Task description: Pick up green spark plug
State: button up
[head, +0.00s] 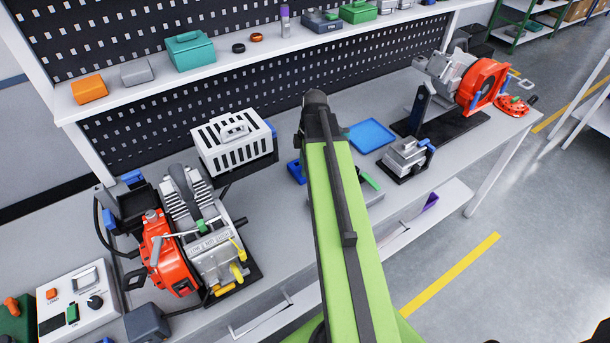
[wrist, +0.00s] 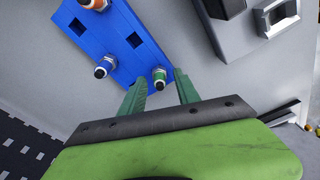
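The green spark plug (wrist: 159,76) has a green ring and a metal tip. In the wrist view it sits in a blue holder (wrist: 110,45), near the holder's lower right corner. My gripper (wrist: 161,78) is open, with its green fingers apart on the left and right of the plug. I cannot tell whether either finger touches it. In the head view my arm hides the gripper and the plug. A blue part, seemingly the holder, shows left of my arm (head: 296,172).
The holder also carries a blue-ringed plug (wrist: 103,67) and an orange-ringed plug (wrist: 93,4), with empty square holes between. On the bench stand a red-and-grey engine (head: 185,235), a white slotted box (head: 235,140) and a blue tray (head: 371,135).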

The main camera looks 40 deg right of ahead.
jog(key=shift+r, duration=0.1)
jog(key=shift+c, duration=0.2)
grip_shut()
jog(key=shift+r, duration=0.1)
jog(key=shift+r+p, duration=0.25)
jog(key=shift+p, duration=0.15)
notch_tip(320, 180, up, 4)
jog(key=p, duration=0.3)
jog(key=shift+f+p, duration=0.1)
jog(key=shift+p, duration=0.25)
jog(key=s+d+r+p, duration=0.5)
jog(key=s+r+p, duration=0.5)
jog(key=r+p, duration=0.1)
jog(key=shift+s+d+r, duration=0.15)
jog(key=shift+d+r, duration=0.1)
